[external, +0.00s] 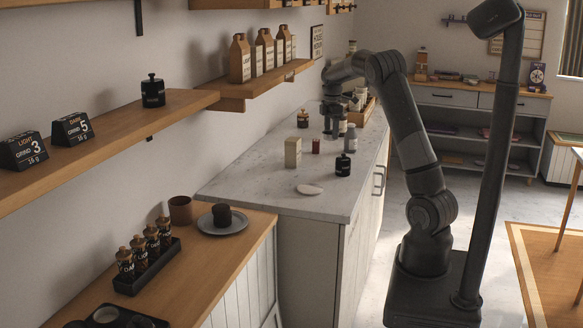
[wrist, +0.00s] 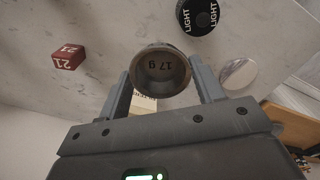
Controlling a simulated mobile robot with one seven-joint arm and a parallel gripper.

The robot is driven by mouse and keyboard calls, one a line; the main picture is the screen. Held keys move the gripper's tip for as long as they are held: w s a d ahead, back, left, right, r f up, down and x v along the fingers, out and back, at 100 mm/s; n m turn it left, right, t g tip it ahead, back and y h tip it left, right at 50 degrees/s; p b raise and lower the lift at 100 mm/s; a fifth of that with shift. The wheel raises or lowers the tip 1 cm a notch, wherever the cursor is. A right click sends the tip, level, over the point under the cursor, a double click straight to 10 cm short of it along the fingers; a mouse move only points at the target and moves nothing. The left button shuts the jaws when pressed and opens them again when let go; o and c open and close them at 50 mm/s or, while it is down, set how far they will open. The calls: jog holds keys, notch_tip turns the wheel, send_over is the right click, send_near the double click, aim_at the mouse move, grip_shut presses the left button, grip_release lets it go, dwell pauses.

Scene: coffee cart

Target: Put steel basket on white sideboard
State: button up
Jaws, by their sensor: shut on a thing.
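My gripper (wrist: 162,88) is shut on a round steel basket (wrist: 160,72) marked "17 g", between its two fingers in the wrist view. In the external view my gripper (external: 336,122) is over the pale stone counter top (external: 270,190), toward its back; the basket is too small there to make out clearly. A sideboard with a wooden top (external: 258,225) and white panelled front stands at the lower left, nearer the camera than the counter.
The counter holds a cream box (external: 293,152), a black jar (external: 343,164), a red block (external: 316,146) and a pale disc (external: 309,189). The sideboard holds a plate (external: 223,226), a brown cup (external: 181,210) and a bottle rack (external: 147,266). Wall shelves (external: 110,134) overhang the left.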

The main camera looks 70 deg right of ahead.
jog(key=w+a+r+n, duration=0.2)
jog(key=w+a+n, duration=0.2)
jog(key=a, duration=0.9)
jog(key=w+a+r+n, duration=0.2)
jog(key=w+a+n, duration=0.15)
jog(key=a, duration=0.95)
jog(key=w+a+r+n, duration=0.25)
jog(key=w+a, duration=0.25)
jog(key=a, duration=0.8)
jog(key=a+f+n, duration=0.1)
jog(key=a+f, duration=0.3)
jog(key=a, duration=0.9)
jog(key=w+a+f+n, duration=0.1)
jog(key=a+f, duration=0.4)
jog(key=a, duration=0.9)
jog(key=w+a+f+n, duration=0.1)
jog(key=a+f, duration=0.4)
jog(key=a, duration=0.9)
jog(key=shift+a, duration=0.2)
jog(key=shift+a+f, duration=0.35)
jog(key=shift+a, duration=0.1)
jog(key=shift+f, duration=2)
jog(key=shift+f, duration=0.1)
